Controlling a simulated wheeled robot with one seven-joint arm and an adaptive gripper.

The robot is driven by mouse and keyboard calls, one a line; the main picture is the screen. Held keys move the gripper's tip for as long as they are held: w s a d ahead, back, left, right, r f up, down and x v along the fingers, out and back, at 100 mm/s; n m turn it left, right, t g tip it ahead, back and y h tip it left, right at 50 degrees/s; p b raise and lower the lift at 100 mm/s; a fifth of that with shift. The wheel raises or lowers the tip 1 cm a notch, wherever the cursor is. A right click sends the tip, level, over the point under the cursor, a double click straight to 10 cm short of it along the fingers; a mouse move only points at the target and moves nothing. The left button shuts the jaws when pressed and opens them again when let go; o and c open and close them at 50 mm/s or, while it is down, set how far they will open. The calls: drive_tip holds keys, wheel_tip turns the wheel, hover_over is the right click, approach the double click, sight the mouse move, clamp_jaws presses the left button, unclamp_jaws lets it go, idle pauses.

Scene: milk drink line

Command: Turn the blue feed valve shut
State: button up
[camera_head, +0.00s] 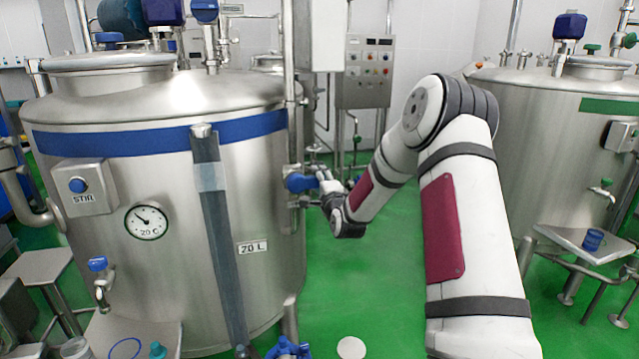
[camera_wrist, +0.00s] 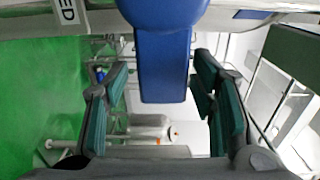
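The blue feed valve (camera_head: 300,182) sits on a vertical pipe at the right side of the left steel tank (camera_head: 215,250). In the wrist view its blue handle (camera_wrist: 165,65) hangs from the top edge into the space between my fingers. My gripper (camera_head: 326,178) is at the valve, reaching it from the right. In the wrist view my gripper (camera_wrist: 160,110) is open, with green-padded fingers on both sides of the handle. A gap shows between the handle and the left finger. The right finger is close to the handle; I cannot tell whether it touches.
A control panel (camera_head: 368,70) hangs behind the valve. Another steel tank (camera_head: 540,130) stands at the right, with a small table holding a blue cup (camera_head: 593,239). A blue tap (camera_head: 98,265) and a STIR button (camera_head: 78,185) are on the left tank.

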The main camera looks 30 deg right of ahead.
drive_tip(key=v, duration=1.2)
idle(0.4)
drive_tip(key=s+a+r+n+g+y, duration=0.1)
drive_tip(key=s+a+r+n+g, duration=0.25)
drive_tip(key=a+n, duration=0.3)
drive_tip(key=s+a+r+n+g+y, duration=0.2)
drive_tip(key=s+a+r+n+g, duration=0.15)
drive_tip(key=a+n, duration=0.35)
drive_tip(key=s+a+r+n+g+y, duration=0.1)
drive_tip(key=s+a+n, duration=0.3)
drive_tip(key=s, duration=0.9)
drive_tip(key=s+a+r+n+g+y, duration=0.1)
drive_tip(key=s+a, duration=0.5)
drive_tip(key=s, duration=0.7)
drive_tip(key=r+n+g, duration=0.1)
drive_tip(key=n+g, duration=0.1)
drive_tip(key=n, duration=0.1)
drive_tip(key=shift+s+a+g, duration=0.35)
drive_tip(key=shift+g, duration=0.05)
